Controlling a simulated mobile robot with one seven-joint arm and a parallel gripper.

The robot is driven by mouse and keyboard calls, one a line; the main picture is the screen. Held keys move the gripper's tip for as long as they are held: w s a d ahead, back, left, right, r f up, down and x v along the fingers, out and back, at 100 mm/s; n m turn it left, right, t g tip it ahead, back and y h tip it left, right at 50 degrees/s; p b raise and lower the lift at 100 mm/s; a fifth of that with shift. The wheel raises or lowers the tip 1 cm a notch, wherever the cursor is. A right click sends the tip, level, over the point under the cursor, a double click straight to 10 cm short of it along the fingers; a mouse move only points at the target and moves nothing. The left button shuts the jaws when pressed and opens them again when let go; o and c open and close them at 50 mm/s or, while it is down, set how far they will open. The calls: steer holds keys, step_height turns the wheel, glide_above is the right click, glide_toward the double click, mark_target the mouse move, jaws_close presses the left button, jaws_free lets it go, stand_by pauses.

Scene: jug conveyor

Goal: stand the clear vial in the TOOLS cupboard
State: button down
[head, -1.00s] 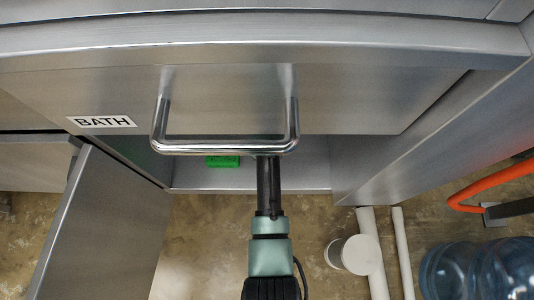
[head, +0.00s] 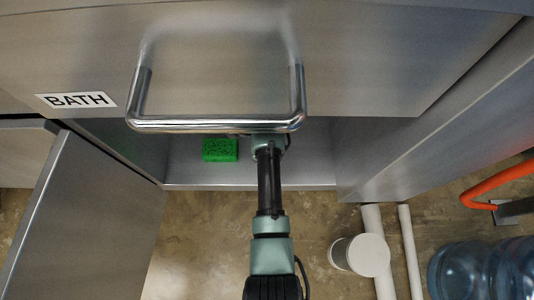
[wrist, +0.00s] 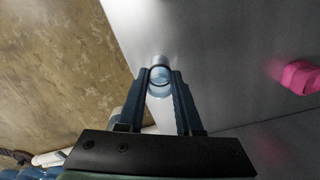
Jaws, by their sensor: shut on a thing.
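The clear vial (wrist: 160,73) is between the fingertips of my gripper (wrist: 160,78) in the wrist view, and the gripper is shut on it. The vial is over the grey floor of a cupboard (wrist: 215,60), close to its front edge; I cannot tell whether it touches. In the head view the open cupboard (head: 310,165) is under a drawer marked BATH, and my arm reaches into it. My gripper and the vial are hidden there behind the drawer and handle. No TOOLS label is in view.
A green sponge (head: 220,149) lies in the cupboard left of my arm. A pink object (wrist: 300,77) is further right in the wrist view. The drawer handle (head: 215,124) overhangs my arm. An open door (head: 90,215) stands left. White pipes (head: 378,245) and blue jugs (head: 480,270) are right.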

steer(key=c, duration=0.6)
jaws_free()
step_height(320, 180, up, 8)
steer(key=p, duration=0.5)
steer(key=shift+f, duration=0.15)
steer(key=shift+s, duration=0.1)
